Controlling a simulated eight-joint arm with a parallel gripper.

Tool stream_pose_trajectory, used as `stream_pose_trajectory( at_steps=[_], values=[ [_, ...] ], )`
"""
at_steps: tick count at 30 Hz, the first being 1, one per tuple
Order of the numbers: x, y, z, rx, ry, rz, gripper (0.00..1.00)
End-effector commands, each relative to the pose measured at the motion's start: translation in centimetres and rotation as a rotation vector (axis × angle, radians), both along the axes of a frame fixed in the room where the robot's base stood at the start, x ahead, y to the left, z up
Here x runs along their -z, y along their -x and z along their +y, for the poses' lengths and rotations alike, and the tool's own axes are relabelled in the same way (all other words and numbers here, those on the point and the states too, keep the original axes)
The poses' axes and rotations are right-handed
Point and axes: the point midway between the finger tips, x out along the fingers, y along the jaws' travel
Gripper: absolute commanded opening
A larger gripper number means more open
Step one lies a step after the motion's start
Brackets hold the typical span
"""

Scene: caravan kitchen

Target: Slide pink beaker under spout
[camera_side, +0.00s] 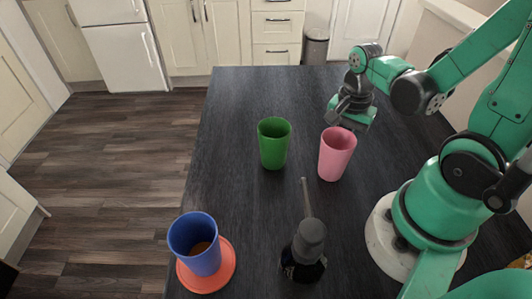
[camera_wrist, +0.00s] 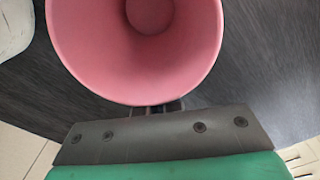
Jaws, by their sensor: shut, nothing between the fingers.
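The pink beaker (camera_side: 336,156) stands upright on the dark table, right of the green beaker. It fills the top of the wrist view (camera_wrist: 75,45), open mouth showing, and looks empty. A dark bottle (camera_side: 306,252) with a long thin spout (camera_side: 307,198) stands at the near side; the spout points away from the camera, its tip left of and nearer than the pink beaker. My gripper (camera_side: 338,118) is shut and empty, just behind the pink beaker on its far side. In the wrist view my fingertips (camera_wrist: 158,107) are partly hidden by the beaker's rim; I cannot tell whether they touch it.
A green beaker (camera_side: 273,147) stands left of the pink one. A blue beaker (camera_side: 197,248) with something brown inside stands on an orange coaster (camera_side: 225,276) near the table's left edge. The far part of the table (camera_side: 262,90) is clear.

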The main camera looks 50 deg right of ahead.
Motion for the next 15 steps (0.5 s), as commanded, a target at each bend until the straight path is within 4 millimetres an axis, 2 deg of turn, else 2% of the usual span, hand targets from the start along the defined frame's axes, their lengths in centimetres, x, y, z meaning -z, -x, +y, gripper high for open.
stream_pose_trajectory(
  at_steps=[9, 11, 15],
  values=[
    [0.0, 0.0, 0.3, -0.002, 0.000, 0.000, 0.00],
    [0.0, 0.1, 1.0, -0.006, 0.000, 0.000, 0.00],
    [0.0, 0.5, 3.6, -0.012, -0.001, 0.000, 0.00]
  ],
)
